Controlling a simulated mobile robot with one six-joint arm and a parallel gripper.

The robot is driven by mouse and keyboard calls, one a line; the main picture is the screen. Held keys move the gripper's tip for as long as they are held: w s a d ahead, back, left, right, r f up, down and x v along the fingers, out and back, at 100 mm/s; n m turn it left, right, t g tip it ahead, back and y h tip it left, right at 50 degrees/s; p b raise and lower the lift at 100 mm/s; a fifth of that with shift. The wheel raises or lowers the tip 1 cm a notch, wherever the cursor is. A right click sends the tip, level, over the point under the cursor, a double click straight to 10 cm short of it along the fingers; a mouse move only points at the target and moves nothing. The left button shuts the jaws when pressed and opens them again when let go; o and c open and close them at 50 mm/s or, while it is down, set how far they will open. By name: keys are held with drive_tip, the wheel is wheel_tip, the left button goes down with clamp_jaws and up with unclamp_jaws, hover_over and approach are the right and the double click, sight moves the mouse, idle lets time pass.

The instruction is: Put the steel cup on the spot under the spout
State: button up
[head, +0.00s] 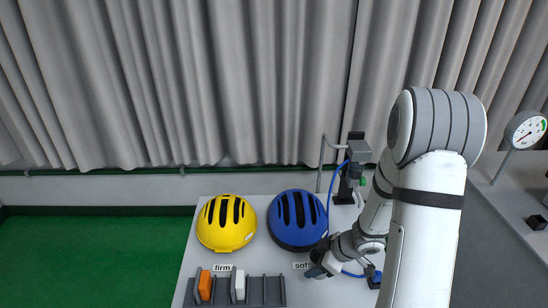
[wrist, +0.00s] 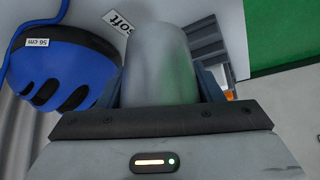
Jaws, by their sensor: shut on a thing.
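My gripper (wrist: 158,90) is shut on a smooth grey cylinder, which looks like the steel cup (wrist: 158,62), held between its two fingers in the wrist view. In the head view my gripper (head: 318,268) is low over the white table, just in front of the blue helmet; the cup cannot be made out there. A thin grey bent pipe (head: 322,158), perhaps the spout, rises behind the blue helmet beside a dark stand (head: 349,180). The spot under it is not visible, and my arm hides part of that area.
A yellow helmet (head: 226,236) and a blue helmet (head: 297,222) sit on the white table (head: 189,263). A grey rack (head: 262,290) with an orange and a white block stands at the front. A blue hose (head: 332,188) runs near my gripper. A gauge (head: 526,129) is at right.

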sight(316, 255)
drive_tip(key=shift+w+d+f+m+t+h+b, duration=0.15)
drive_tip(key=shift+w+f+m+t+h+b, duration=0.55)
drive_tip(key=shift+m, duration=1.35)
drive_tip(key=shift+w+d+f+m+t+h+b, duration=0.35)
drive_tip(key=shift+w+f+m+h, duration=0.65)
drive_tip(key=shift+m, duration=1)
drive_tip(key=shift+w+f+m+t+h+b, duration=0.5)
drive_tip(key=shift+w+m+h, duration=0.65)
drive_tip(key=shift+m, duration=0.9)
drive_tip(key=shift+s, duration=0.1)
